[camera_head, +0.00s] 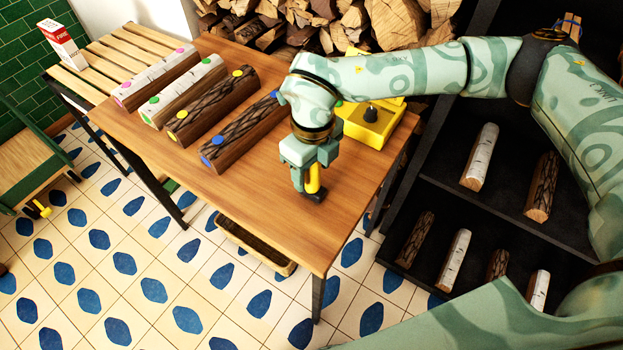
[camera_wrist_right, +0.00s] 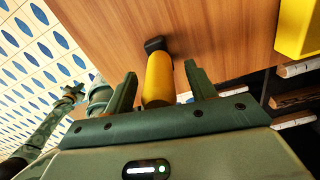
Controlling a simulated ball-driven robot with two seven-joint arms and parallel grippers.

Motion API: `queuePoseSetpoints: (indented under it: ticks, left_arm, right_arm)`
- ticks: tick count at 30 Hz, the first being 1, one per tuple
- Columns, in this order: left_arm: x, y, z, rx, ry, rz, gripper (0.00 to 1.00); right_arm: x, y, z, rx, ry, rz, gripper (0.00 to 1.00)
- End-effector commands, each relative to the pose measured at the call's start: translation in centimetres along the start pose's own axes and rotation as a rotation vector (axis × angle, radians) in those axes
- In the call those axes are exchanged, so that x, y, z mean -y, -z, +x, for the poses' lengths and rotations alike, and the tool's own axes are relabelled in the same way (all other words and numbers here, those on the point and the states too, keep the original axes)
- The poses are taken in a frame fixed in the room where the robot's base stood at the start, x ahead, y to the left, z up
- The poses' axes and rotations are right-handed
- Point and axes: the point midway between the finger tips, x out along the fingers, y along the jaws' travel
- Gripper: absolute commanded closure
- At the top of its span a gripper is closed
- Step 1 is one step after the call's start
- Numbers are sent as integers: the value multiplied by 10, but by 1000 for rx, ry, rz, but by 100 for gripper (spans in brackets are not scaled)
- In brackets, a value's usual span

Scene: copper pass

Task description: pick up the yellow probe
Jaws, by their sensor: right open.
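The yellow probe (camera_head: 314,178) stands upright on the wooden table (camera_head: 290,220), its dark end down on the top. My right gripper (camera_head: 307,184) is directly above it with the jaws pointing down. In the right wrist view the probe (camera_wrist_right: 158,80) lies between the two spread fingers (camera_wrist_right: 161,80), with a visible gap on each side. The right gripper is open and holds nothing. A green arm end, likely my left gripper (camera_wrist_right: 72,93), shows small at the left of the wrist view; its jaws are too small to read.
Several logs with coloured dots, such as the blue-dotted log (camera_head: 240,132), lie across the table's back left. A yellow box (camera_head: 372,124) with a black knob stands at the right edge. A dark shelf (camera_head: 455,190) with logs is to the right. The front of the table is clear.

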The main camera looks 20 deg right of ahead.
Motion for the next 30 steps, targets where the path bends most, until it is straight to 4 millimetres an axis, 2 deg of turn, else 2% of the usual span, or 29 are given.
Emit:
queuePoseSetpoints:
  ticks: [2,7,8,16,20,25,30]
  left_arm:
    - [0,0,-1,-1,0,0,100]
    - [0,0,-1,0,0,0,100]
    - [0,0,-1,0,0,0,100]
    - [0,0,-1,-1,0,0,100]
    - [1,1,-4,-3,1,0,100]
    - [2,5,-15,-13,5,0,100]
    - [3,9,-26,-23,8,0,100]
  right_arm:
    - [0,0,-1,1,0,0,44]
    - [0,0,-2,1,0,0,89]
    - [0,0,-2,1,0,0,93]
    - [0,0,-2,1,0,-1,93]
    - [0,0,-9,3,1,-1,93]
    - [0,0,-36,5,2,0,93]
    - [-30,4,-72,7,1,-7,93]
